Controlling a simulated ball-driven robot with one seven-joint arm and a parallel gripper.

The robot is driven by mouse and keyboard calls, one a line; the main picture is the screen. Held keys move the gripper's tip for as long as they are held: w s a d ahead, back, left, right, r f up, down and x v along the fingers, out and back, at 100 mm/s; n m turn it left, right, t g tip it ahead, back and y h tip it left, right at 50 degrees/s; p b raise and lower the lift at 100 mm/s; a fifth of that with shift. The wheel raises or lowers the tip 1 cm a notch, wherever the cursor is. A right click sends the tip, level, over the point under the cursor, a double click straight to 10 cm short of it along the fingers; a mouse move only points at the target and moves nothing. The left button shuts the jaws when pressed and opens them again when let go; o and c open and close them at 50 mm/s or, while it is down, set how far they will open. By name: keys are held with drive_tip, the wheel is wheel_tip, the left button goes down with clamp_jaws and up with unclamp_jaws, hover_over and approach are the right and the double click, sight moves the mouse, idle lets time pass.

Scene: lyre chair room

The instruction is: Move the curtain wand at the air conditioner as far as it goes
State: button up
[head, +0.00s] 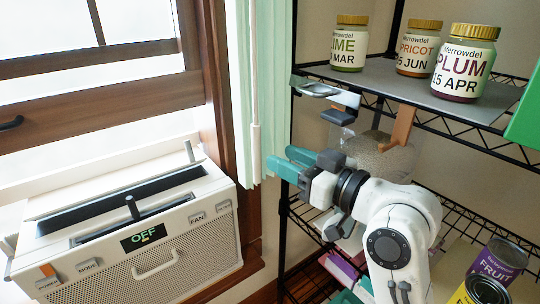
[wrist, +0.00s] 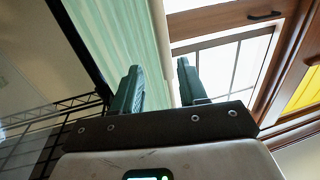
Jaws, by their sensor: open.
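The curtain wand (head: 256,140) is a thin pale rod hanging in front of the light green curtain (head: 270,70), beside the window frame. The air conditioner (head: 150,235) stands below and left of it, its display reading OFF. My gripper (head: 279,157) is open and empty, its teal fingers pointing left just right of the wand's lower end. In the wrist view my gripper (wrist: 159,68) shows two spread fingers, with the curtain (wrist: 115,40) behind the left one. A pale upright strip shows between the fingers; I cannot tell whether it is the wand.
A black wire shelf (head: 440,112) stands at right, close to my arm. It holds jars labelled lime (head: 349,45), apricot (head: 416,50) and plum (head: 463,65). Cans, including a fruit can (head: 497,262), stand lower right. The wooden window frame (head: 220,90) is left of the curtain.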

drive_tip(key=shift+v, duration=1.65)
drive_tip(key=s+d+f+m+g+h, duration=0.2)
drive_tip(key=s+d+f+h, duration=0.15)
drive_tip(key=f, duration=0.55)
drive_tip(key=s+d+f+m+g+h, duration=0.15)
drive_tip(key=s+f, duration=0.35)
drive_tip(key=f, duration=0.5)
drive_tip(key=s+d+f+m+g+h, duration=0.2)
drive_tip(key=s+d+f+m+h, duration=0.15)
drive_tip(key=f, duration=0.55)
drive_tip(key=s+d+f+g+h, duration=0.1)
drive_tip(key=s+d+f+g, duration=0.1)
drive_tip(key=s, duration=0.5)
drive_tip(key=s+d+f+m+g+h, duration=0.1)
drive_tip(key=s+d+f+g, duration=0.1)
drive_tip(key=s+d+f, duration=0.2)
drive_tip(key=s+d+f+m+g+h, duration=0.1)
drive_tip(key=s+d+f+g+h, duration=0.1)
drive_tip(key=s+f, duration=0.4)
drive_tip(key=s+d, duration=0.1)
drive_tip(key=s, duration=0.4)
drive_tip(key=shift+d+f+g, duration=0.15)
drive_tip(key=shift+d+g, duration=0.1)
drive_tip(key=shift+g, duration=0.1)
drive_tip(key=shift+s, duration=0.1)
